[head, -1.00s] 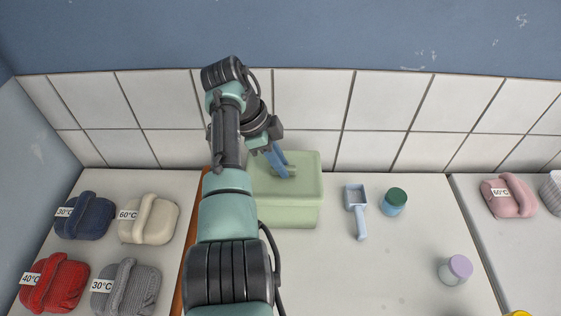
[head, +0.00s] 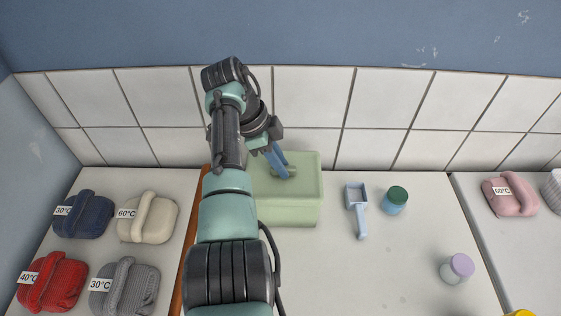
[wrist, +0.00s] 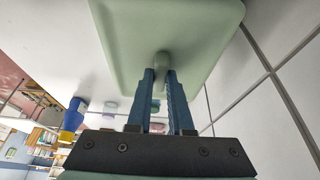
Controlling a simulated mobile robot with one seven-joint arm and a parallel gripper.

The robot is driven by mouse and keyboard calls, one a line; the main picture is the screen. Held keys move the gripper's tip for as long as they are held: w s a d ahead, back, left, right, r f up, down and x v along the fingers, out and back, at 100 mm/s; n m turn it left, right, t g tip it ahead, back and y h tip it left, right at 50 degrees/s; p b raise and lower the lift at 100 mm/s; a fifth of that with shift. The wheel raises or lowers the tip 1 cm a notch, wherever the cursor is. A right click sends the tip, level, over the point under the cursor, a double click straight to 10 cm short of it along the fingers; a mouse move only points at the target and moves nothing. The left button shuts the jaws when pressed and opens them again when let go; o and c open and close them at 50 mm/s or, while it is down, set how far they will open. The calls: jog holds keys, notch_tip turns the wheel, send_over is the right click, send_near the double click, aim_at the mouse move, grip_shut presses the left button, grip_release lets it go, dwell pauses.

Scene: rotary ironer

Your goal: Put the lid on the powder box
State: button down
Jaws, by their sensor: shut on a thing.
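The powder box (head: 291,213) is pale green and stands on the counter against the tiled wall. Its pale green lid (head: 307,168) lies over the top of the box, lined up with its walls as far as I see. I cannot tell whether it rests fully on the rim. My gripper (head: 283,174) is over the lid with its blue fingers shut on the lid's knob. My arm hides the box's left part.
A light blue scoop (head: 357,209), a teal jar with a green cap (head: 395,201) and a purple-capped jar (head: 457,268) stand right of the box. Folded cloth bundles (head: 148,218) lie at left, beyond a wooden divider. A pink bundle (head: 510,194) is at far right. The counter's front middle is clear.

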jog(key=shift+f+b, duration=0.3)
jog(key=shift+f, duration=0.05)
dwell(0.5)
jog(key=shift+c, duration=1.3)
grip_release()
jog(key=shift+r+p, duration=2.6)
jog(key=shift+r, duration=0.95)
grip_shut()
